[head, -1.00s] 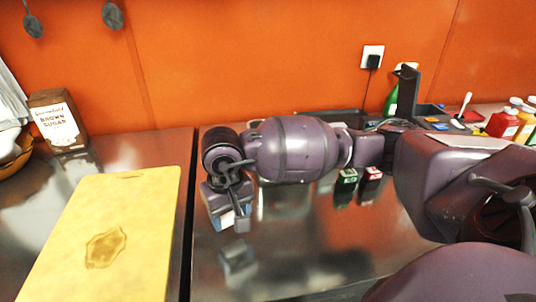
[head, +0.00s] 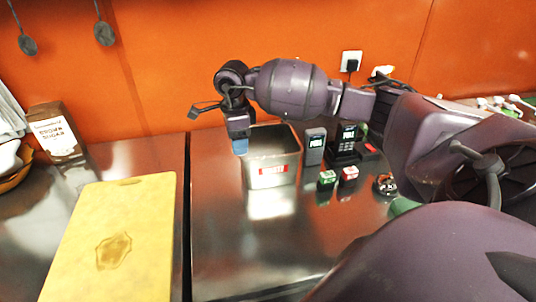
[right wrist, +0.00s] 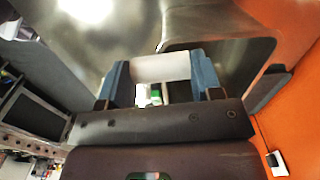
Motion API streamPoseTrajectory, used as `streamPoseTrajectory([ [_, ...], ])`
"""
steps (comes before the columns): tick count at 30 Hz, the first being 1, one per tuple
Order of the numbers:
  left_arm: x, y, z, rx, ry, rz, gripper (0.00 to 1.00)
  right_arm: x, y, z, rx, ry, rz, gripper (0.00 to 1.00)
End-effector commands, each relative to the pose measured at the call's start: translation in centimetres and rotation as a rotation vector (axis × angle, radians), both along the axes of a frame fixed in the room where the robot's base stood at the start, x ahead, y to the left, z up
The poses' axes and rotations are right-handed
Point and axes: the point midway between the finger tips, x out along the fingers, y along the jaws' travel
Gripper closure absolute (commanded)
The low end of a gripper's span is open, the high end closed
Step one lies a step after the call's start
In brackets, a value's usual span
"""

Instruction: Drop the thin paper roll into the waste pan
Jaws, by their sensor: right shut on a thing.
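The waste pan is taken to be the square metal pan (head: 271,180) with a red label, standing on the steel counter in the head view. My right gripper (head: 240,147), with blue fingers, points down at the pan's left rim, high beside or over it; I cannot tell which. In the right wrist view, my right gripper (right wrist: 160,78) is shut on a white piece, the thin paper roll (right wrist: 160,66), which spans between the blue fingers. The roll cannot be made out in the head view. My left gripper is not in view.
A grey box (head: 314,146) and a dark card terminal (head: 346,142) stand right of the pan. Small green (head: 327,178) and red (head: 349,174) boxes sit before them. A yellow cutting board (head: 115,230) lies at left. The counter in front of the pan is clear.

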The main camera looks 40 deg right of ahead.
Motion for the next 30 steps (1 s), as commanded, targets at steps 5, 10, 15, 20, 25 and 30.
streamPoseTrajectory([
  [5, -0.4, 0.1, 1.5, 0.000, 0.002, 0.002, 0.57, 0.8, -3.1, 2.3, 0.000, -0.001, -0.348, 0.63],
  [10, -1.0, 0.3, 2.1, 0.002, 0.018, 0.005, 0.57, 1.3, -6.0, 3.8, 0.000, 0.000, -0.679, 0.63],
  [15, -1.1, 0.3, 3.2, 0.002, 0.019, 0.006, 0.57, 1.7, -8.9, 5.2, -0.001, 0.001, -1.009, 0.63],
  [20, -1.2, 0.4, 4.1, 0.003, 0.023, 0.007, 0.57, 1.9, -11.4, 6.2, -0.001, 0.002, -1.294, 0.63],
  [25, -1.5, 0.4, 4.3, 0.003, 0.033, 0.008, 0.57, 1.9, -13.3, 6.9, -0.001, 0.001, -1.511, 0.63],
  [30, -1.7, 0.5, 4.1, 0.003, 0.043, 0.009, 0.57, 1.9, -14.1, 7.1, 0.000, 0.000, -1.609, 0.63],
])
